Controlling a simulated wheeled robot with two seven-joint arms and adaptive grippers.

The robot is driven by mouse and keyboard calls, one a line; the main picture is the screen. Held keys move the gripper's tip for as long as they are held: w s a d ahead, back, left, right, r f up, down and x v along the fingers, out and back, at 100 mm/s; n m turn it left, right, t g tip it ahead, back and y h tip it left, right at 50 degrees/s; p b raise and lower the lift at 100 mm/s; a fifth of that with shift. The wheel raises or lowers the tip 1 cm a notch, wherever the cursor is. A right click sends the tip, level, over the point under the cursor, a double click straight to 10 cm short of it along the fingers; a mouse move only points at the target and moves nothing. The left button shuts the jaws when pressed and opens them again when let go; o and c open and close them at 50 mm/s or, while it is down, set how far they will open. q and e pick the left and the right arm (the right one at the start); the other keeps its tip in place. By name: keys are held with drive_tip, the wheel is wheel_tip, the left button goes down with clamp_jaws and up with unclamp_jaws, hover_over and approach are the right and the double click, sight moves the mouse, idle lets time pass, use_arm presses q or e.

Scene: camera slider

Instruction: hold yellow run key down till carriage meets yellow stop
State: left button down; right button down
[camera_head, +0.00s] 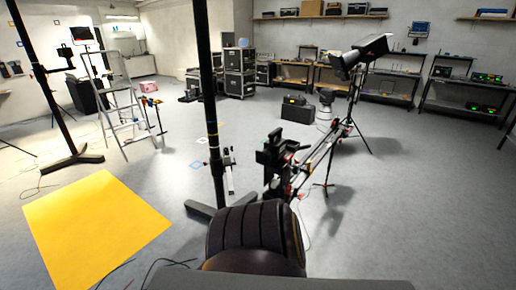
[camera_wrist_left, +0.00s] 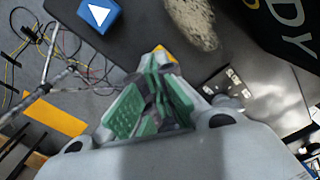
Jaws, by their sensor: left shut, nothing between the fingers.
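In the left wrist view, my left gripper (camera_wrist_left: 158,68) is shut and empty, its green-padded fingers together. The tips are over a yellow key (camera_wrist_left: 163,51) on a dark panel, mostly hidden behind them; I cannot tell whether they touch or press it. A blue key (camera_wrist_left: 98,14) with a white triangle is up and left of it. In the head view, the camera slider (camera_head: 318,158) stands ahead, with a dark camera-like unit (camera_head: 272,158) at its near end. The carriage and yellow stop are too small to tell apart. My right gripper is not in view.
A brown fuzzy thing (camera_wrist_left: 191,22), a black lettered box (camera_wrist_left: 285,28) and a plate with small sockets (camera_wrist_left: 224,80) are near the fingers. A dark vertical pole (camera_head: 208,100) stands left of the slider. A yellow mat (camera_head: 95,230) lies on the left floor.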

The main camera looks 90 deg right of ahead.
use_arm(q)
drive_tip(key=shift+r+p, duration=1.2)
drive_tip(key=shift+r, duration=1.15)
